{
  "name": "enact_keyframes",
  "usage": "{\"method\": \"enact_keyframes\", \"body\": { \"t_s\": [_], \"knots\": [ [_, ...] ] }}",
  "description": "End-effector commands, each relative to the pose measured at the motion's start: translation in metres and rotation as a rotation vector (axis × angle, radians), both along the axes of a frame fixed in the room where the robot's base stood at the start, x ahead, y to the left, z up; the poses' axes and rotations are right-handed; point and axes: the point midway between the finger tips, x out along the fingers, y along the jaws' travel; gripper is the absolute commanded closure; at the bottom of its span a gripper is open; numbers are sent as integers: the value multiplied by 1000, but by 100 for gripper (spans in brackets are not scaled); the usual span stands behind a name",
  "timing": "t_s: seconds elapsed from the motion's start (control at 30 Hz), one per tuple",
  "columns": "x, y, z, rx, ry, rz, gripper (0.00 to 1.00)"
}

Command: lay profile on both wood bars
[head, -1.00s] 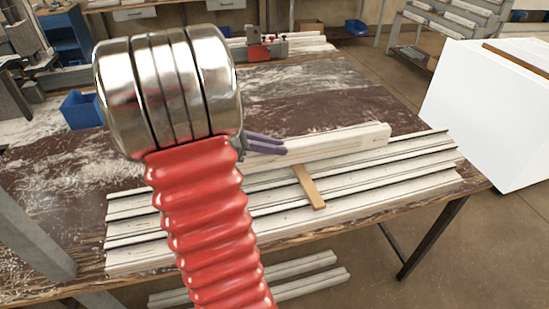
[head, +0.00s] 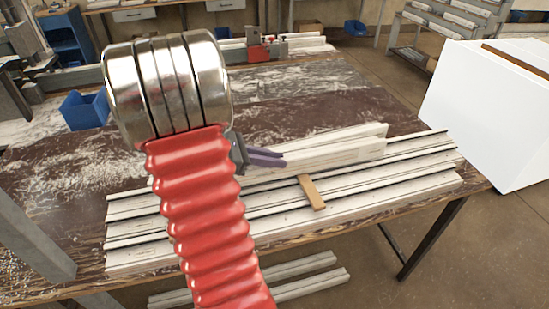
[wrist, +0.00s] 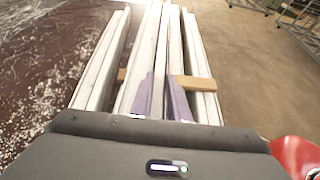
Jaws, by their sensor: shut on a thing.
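My gripper (head: 266,157) is shut on a long white profile (head: 345,150) in the head view. The profile slants up to the right above the other profiles on the bench. A wood bar (head: 312,193) lies across those profiles, in front of the held one. In the wrist view, the purple fingers (wrist: 162,92) pinch the profile, which runs away from me. One wood bar shows to the right of the fingers (wrist: 198,84); a small piece of wood shows to the left (wrist: 122,74). I cannot tell whether the profile touches either bar. My arm hides part of the scene.
Several white profiles (head: 400,183) lie side by side along the bench's front edge. A blue bin (head: 84,109) is at the left, and a red clamp device (head: 262,50) at the back. A white box (head: 490,110) stands at the right.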

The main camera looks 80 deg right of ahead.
Motion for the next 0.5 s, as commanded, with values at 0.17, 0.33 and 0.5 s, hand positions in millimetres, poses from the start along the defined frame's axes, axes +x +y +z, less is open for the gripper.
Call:
{"method": "enact_keyframes", "body": {
  "t_s": [0.17, 0.33, 0.5],
  "knots": [
    [0, 0, 0, 0, 0, 0, 84],
    [0, 0, 0, 0, 0, 1, 72],
    [0, 0, 0, 0, 0, 1, 66]
  ]
}}
